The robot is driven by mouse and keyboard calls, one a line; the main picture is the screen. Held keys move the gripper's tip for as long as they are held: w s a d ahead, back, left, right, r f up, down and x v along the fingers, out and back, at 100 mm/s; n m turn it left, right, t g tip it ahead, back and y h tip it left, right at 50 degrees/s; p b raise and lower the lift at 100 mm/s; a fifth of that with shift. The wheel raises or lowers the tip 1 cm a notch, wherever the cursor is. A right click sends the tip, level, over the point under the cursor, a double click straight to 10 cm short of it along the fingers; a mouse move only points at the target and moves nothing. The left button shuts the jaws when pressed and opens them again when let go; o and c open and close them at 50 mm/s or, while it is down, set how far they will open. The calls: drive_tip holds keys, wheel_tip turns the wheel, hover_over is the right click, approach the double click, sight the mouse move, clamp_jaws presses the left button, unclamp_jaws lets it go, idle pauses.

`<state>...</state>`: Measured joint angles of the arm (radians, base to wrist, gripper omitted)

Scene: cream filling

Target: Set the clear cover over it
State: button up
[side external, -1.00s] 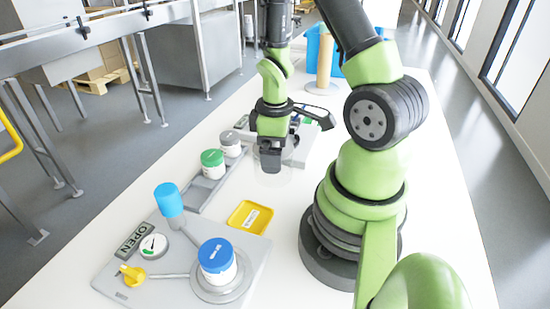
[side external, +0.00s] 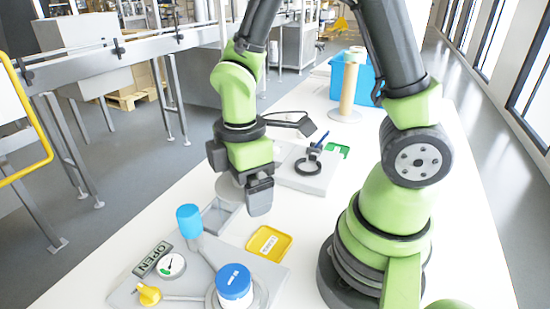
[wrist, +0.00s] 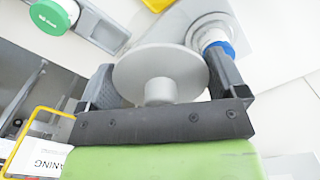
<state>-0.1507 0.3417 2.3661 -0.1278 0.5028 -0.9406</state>
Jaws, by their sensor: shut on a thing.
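My gripper (side external: 238,180) is held above the table beyond the panel with the blue-lidded jar. Its fingers, seen in the wrist view (wrist: 165,80), stand apart on either side of a round grey disc with a short central knob (wrist: 158,90), the top of the clear cover. A pale rounded part of the cover (side external: 228,190) shows beside the fingers in the side view; its clear wall is hard to make out. A white jar with a blue lid (side external: 234,282) stands upright on a round plate on the grey panel (side external: 200,262). The cover is apart from it.
A blue-capped post (side external: 190,220), gauge (side external: 172,265) and yellow knob (side external: 149,295) are on the panel. A yellow tray (side external: 269,244) lies beside it. A green-lidded jar (wrist: 52,16) shows in the wrist view. A grey stand (side external: 306,170) is behind my gripper.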

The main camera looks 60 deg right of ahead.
sight(235, 276)
drive_tip(key=s+a+n, duration=0.1)
drive_tip(key=a+n, duration=0.1)
drive_tip(key=a, duration=0.1)
drive_tip(key=s+a+n, duration=0.1)
drive_tip(key=a+n, duration=0.1)
drive_tip(key=a, duration=0.1)
drive_tip(key=s+a+n, duration=0.1)
drive_tip(key=a+n, duration=0.1)
drive_tip(key=a, duration=0.1)
drive_tip(key=shift+s+a, duration=0.15)
drive_tip(key=shift+a, duration=0.2)
drive_tip(key=shift+s+a+f, duration=0.1)
drive_tip(key=shift+f, duration=2.8)
drive_tip(key=shift+f, duration=0.55)
drive_tip(key=o, duration=0.7)
drive_tip(key=shift+c, duration=0.2)
wheel_tip(235, 276, up, 11)
